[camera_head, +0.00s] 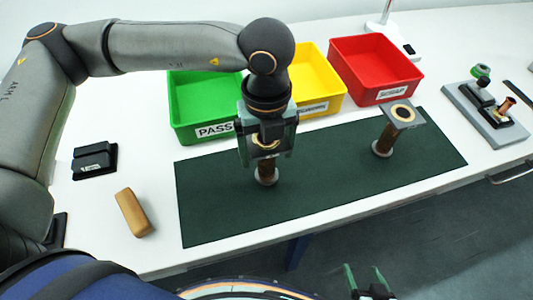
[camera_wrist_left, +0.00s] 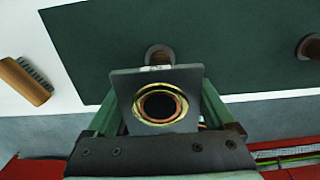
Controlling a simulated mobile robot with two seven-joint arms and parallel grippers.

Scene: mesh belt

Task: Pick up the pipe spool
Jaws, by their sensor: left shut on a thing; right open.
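One pipe spool (camera_head: 266,176) stands upright at the left-middle of the dark green mat (camera_head: 330,190). It has a brown pipe, a round foot flange and a square top plate. My left gripper (camera_head: 267,150) is shut on this spool from above and hides most of it. In the left wrist view its square plate with a brass-ringed bore (camera_wrist_left: 135,88) lies between the fingers. I cannot tell whether its foot touches the mat. A second, similar spool (camera_head: 385,138) stands further right on the mat. My right gripper (camera_head: 370,285) is open and empty at the bottom edge.
Green PASS (camera_head: 205,108), yellow (camera_head: 325,85) and red SCRAP (camera_head: 375,68) bins stand behind the mat. A brown brush (camera_head: 132,212) and a black block (camera_head: 94,160) lie left. A grey fixture (camera_head: 487,112) stands right. The mat's front and right end are clear.

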